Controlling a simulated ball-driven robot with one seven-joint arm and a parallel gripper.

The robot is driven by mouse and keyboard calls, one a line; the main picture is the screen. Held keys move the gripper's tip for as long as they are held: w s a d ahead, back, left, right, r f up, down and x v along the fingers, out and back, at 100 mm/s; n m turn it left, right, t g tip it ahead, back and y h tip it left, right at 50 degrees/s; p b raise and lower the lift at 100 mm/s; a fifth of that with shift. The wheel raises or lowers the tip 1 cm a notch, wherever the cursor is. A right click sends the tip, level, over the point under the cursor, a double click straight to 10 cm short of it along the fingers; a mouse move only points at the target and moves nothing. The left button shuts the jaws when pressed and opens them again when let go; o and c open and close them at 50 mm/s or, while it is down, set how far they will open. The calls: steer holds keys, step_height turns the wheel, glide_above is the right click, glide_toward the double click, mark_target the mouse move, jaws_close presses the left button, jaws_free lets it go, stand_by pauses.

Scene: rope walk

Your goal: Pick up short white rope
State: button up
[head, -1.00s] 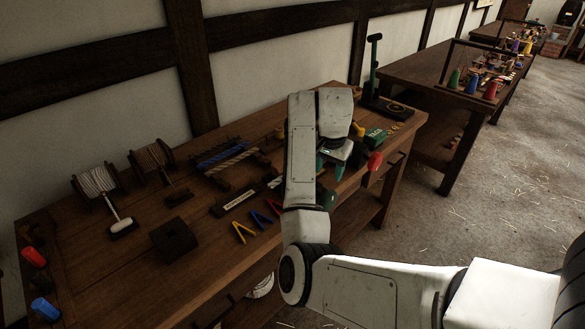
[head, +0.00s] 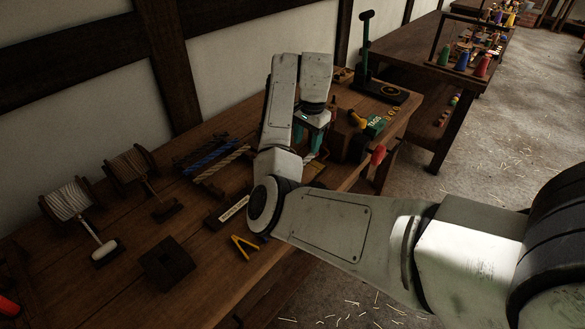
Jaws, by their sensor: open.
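A short pale rope piece (head: 311,157) lies on the workbench, partly hidden behind my arm and gripper; it looks white, but little of it shows. My gripper (head: 308,138), with teal fingers, is open and points down just above this piece. I cannot tell whether the fingers touch it. A rack to the left holds a blue rope (head: 212,155) and a whitish-tan rope (head: 222,165) lying side by side.
A green-posted stand (head: 366,45) rises behind. Open floor lies right.

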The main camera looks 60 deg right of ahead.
mark_target(303, 160)
steer(key=shift+w+f+p, duration=0.2)
steer(key=shift+f+p, duration=0.2)
steer(key=shift+f, duration=1.4)
steer(key=shift+w+f+p, duration=0.15)
steer(key=shift+f+p, duration=0.2)
steer(key=shift+f, duration=1.4)
jaws_close()
